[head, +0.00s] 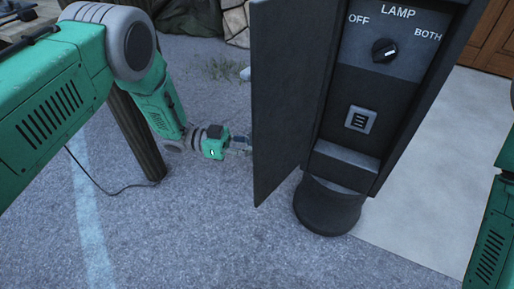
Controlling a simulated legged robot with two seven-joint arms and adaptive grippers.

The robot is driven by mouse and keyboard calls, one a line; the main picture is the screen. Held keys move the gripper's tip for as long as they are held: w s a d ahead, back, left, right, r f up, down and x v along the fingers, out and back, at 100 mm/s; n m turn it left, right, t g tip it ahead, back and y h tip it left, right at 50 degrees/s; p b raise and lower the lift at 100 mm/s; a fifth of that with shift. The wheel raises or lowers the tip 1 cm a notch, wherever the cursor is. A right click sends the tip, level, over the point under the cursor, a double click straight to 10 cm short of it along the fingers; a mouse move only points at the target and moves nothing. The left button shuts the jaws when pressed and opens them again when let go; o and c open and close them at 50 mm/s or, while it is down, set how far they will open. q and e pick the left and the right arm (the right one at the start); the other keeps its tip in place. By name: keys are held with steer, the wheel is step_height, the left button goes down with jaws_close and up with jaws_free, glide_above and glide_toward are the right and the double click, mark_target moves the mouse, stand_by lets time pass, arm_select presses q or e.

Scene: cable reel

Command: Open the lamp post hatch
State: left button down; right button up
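The dark lamp post (328,207) stands right of centre in the head view. Its hatch door (288,95) is swung open to the left, standing out from the post. The inside is exposed: a black rotary knob (384,51) under the labels OFF, LAMP and BOTH, and a square socket (360,120) below it. My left gripper (240,147) is at the left edge of the hatch door, with its fingertips hidden behind the panel. I cannot tell whether it touches the door or is open or shut. My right gripper is out of view.
A wooden post (137,134) and a thin black cable (103,188) stand and lie at the left, close to my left arm. Open asphalt (200,235) spreads in front. A pale slab (440,165) and a wooden door (492,40) are at the right.

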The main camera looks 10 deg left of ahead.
arm_select(q)
steer(key=shift+w+a+f, duration=0.1)
steer(key=shift+w+a, duration=0.15)
steer(key=shift+a, duration=0.25)
steer(key=shift+w+a+f, duration=0.1)
steer(key=shift+w+a, duration=0.1)
steer(key=shift+a, duration=0.3)
steer(key=c, duration=1.6)
jaws_free()
steer(key=shift+s+a+r, duration=0.1)
steer(key=shift+r, duration=0.05)
steer(key=shift+o, duration=0.2)
steer(key=shift+a, duration=0.15)
steer(key=a, duration=1.2)
steer(key=shift+s, duration=0.3)
steer(key=shift+f, duration=0.2)
